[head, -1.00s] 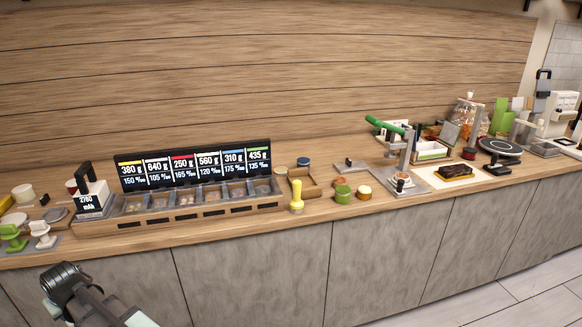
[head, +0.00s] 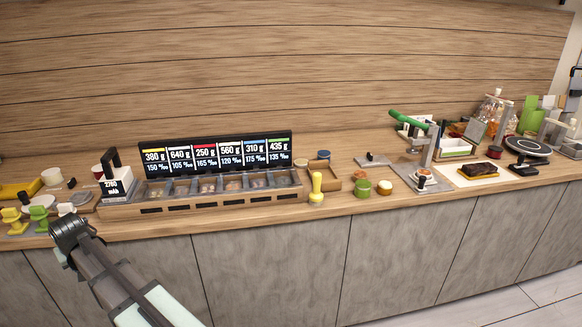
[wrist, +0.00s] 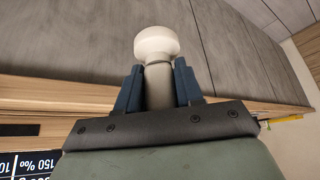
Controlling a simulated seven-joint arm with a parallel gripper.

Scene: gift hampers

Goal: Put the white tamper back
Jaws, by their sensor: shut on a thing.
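The white tamper (wrist: 158,85) is in my gripper (wrist: 158,88) in the wrist view. Its round white knob sticks out past the fingertips and its shaft is between the two dark fingers. In the head view my gripper (head: 72,232) is at the left, in front of the counter's front edge; I cannot make out the tamper there. A yellow tamper (head: 317,188) stands upright on the counter, right of the row of bins.
The wooden bin row (head: 220,201) with its display board (head: 218,152) fills the counter's left middle. Small yellow and green stands (head: 39,218) are at the far left. A green jar (head: 363,188) and a metal press (head: 424,165) stand farther right. Floor space before the counter is clear.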

